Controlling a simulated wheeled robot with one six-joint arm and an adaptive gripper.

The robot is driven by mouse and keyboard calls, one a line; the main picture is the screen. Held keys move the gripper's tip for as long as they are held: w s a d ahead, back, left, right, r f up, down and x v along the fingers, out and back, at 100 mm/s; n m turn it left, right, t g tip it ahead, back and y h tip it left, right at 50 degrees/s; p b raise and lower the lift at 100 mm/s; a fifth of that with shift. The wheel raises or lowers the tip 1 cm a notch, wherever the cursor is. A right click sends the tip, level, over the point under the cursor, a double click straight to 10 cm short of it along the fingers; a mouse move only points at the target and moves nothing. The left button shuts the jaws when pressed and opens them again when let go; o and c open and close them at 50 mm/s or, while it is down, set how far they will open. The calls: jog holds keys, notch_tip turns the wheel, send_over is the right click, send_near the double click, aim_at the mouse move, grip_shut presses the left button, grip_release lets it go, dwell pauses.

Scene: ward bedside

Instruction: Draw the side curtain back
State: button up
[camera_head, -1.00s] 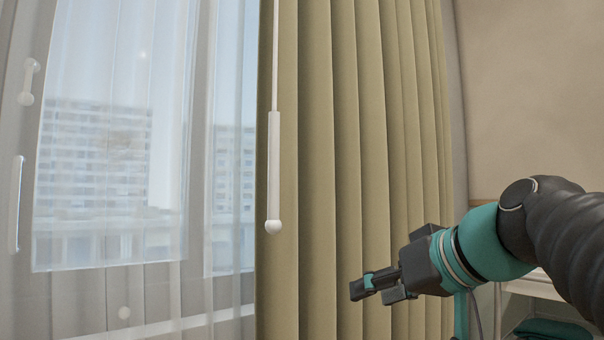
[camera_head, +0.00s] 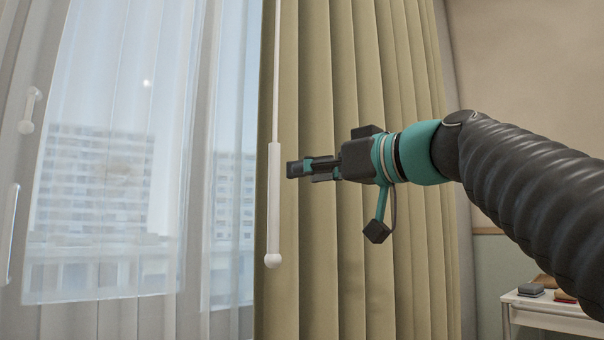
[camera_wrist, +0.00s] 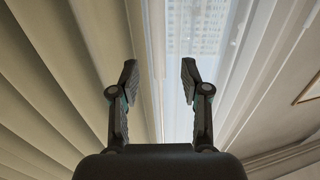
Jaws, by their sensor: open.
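The side curtain (camera_head: 345,270) is olive-beige and hangs in vertical folds right of the window. A white draw wand (camera_head: 274,205) with a thicker handle and a round knob hangs at its left edge. My gripper (camera_head: 292,169) is open, its fingertips just right of the wand handle near its upper part; I cannot tell the depth between them. The curtain (camera_wrist: 50,85) fills the left of that view.
A sheer white curtain (camera_head: 110,110) covers the window on the left, with buildings behind it. A small white bedside table (camera_head: 540,312) with a few small things on it stands at the lower right. The wall (camera_head: 530,70) on the right is bare.

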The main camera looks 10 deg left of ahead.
aim_at(278, 176)
jog(key=p+x, duration=0.2)
jog(key=x, duration=0.6)
jog(key=shift+w+a, duration=0.2)
jog(key=shift+a, duration=0.1)
